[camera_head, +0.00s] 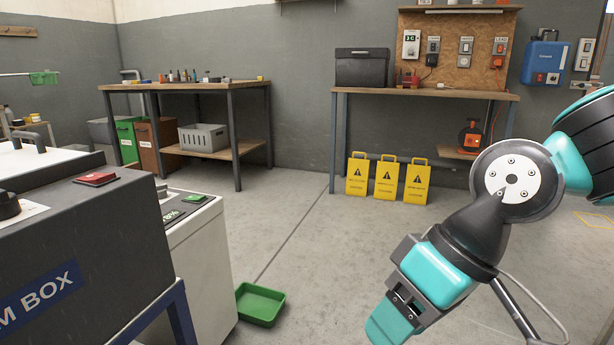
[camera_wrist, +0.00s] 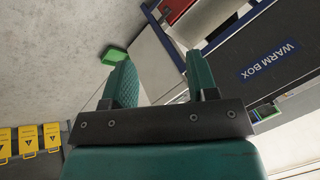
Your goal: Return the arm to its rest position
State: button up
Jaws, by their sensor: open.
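My arm is teal and black and reaches in from the right of the head view. My gripper (camera_wrist: 163,85) is open in the wrist view, with its two teal fingers apart and nothing between them. In the head view its end points down and left above the floor, and the fingertips are largely cut off by the lower edge. The gripper is in front of the yellow warning signs (camera_head: 387,181) and to the right of the green tray (camera_head: 260,306), apart from both.
A dark warm box (camera_head: 95,235) stands at left on a blue frame, beside a white cabinet (camera_head: 196,270) with a green button. Workbenches (camera_head: 425,93) (camera_head: 185,84) line the back wall. A red and black hose reel (camera_head: 471,138) sits under the right bench. The middle floor is clear.

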jog(key=s+d+h, duration=0.2)
jog(key=s+d, duration=0.3)
jog(key=s, duration=0.1)
notch_tip(320, 180, up, 38)
jog(key=p, duration=3.8)
jog(key=shift+r+m+y, duration=0.15)
jog(key=shift+m+y, duration=0.15)
